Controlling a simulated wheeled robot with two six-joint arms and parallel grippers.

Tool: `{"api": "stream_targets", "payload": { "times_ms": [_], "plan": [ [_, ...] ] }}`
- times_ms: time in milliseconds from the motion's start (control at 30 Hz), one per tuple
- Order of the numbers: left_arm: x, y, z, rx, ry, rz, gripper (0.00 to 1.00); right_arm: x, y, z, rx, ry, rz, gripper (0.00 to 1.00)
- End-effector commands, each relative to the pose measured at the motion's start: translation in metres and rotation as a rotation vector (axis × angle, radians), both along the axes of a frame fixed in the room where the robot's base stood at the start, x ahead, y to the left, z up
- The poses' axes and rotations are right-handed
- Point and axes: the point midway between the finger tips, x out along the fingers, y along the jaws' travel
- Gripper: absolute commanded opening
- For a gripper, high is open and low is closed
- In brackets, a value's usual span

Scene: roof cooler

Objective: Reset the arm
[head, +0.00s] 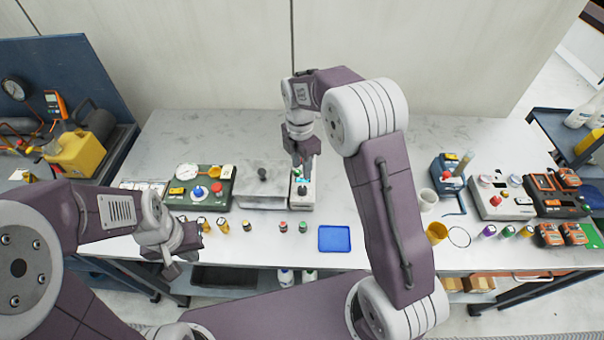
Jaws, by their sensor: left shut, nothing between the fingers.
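My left gripper (178,262) is at the table's front left edge, in front of the small bottles. It is shut with nothing in it. My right gripper (302,170) points down over a narrow white device (301,202) at the middle of the table. Its fingertips are close to the device's top, where a small teal-green part (302,188) shows. I cannot tell whether they touch it or whether the fingers are open or shut. My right arm's large links cover part of the table to the right of the middle.
A grey box (263,192) with a black knob and a green gauge panel (205,186) stand left of the device. Small bottles (222,226) line the front, beside a blue tray (335,239). Instruments (500,204) fill the right side. The table's back left is clear.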

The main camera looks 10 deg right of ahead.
Motion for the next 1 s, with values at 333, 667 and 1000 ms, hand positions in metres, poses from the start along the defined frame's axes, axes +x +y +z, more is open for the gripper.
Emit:
{"api": "stream_targets", "payload": {
  "times_ms": [333,667,1000],
  "plan": [
    [0.000,0.000,0.000,0.000,0.000,0.000,0.00,0.000,0.000,0.000,0.000,0.001,0.000,0.37],
    [0.000,0.000,0.000,0.000,0.000,0.000,0.00,-0.020,-0.021,0.046,0.010,-0.062,-0.047,0.37],
    [0.000,0.000,0.000,0.000,0.000,0.000,0.00,-0.164,-0.046,0.018,0.040,-0.081,-1.100,0.37]
  ]
}}
